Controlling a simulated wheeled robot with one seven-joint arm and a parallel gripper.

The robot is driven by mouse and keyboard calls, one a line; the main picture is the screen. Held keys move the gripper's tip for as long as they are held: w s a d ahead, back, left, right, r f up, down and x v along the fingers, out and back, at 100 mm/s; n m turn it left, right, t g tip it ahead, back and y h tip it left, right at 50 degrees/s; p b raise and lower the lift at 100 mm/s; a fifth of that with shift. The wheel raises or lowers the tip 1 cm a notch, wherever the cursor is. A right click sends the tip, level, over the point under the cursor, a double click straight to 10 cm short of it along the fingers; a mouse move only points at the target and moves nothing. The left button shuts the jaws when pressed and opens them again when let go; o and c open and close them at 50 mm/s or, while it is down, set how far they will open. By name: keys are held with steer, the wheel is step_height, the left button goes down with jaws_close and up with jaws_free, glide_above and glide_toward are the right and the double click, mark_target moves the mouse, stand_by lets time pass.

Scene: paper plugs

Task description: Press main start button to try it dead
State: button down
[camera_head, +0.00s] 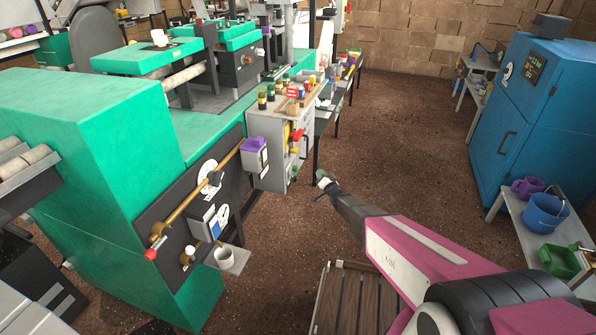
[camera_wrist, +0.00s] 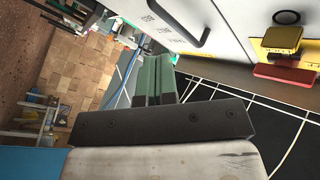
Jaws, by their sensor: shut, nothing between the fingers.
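My gripper (camera_head: 322,180) is shut and empty, held out just to the right of a grey control cabinet (camera_head: 270,183) on the green machine. In the wrist view its green-padded fingers (camera_wrist: 154,78) lie together, pointing toward a pale panel (camera_wrist: 220,25). The cabinet's right face carries small red (camera_head: 297,135), yellow (camera_head: 295,150) and green (camera_head: 294,170) controls, a short gap from my gripper. I cannot tell which one is the main start button. In the wrist view a yellow block (camera_wrist: 282,42) and a red bar (camera_wrist: 288,72) sit right of the fingers, apart from them.
Bottles and small parts stand in a tray (camera_head: 288,100) on the cabinet. A wooden slatted platform (camera_head: 360,300) lies below my arm. A blue cabinet (camera_head: 530,120) stands right; the floor between is clear.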

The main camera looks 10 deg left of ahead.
steer(key=a, duration=0.7)
steer(key=shift+w+a, duration=0.2)
steer(key=shift+w, duration=0.1)
steer(key=shift+a, duration=0.2)
stand_by(1.7)
steer(key=shift+a, duration=0.2)
steer(key=shift+w+a, duration=0.1)
steer(key=shift+a, duration=0.45)
stand_by(0.8)
steer(key=shift+d, duration=0.9)
steer(key=shift+d, duration=0.15)
steer(key=d, duration=0.4)
steer(key=shift+s+d, duration=0.3)
steer(key=shift+d, duration=0.1)
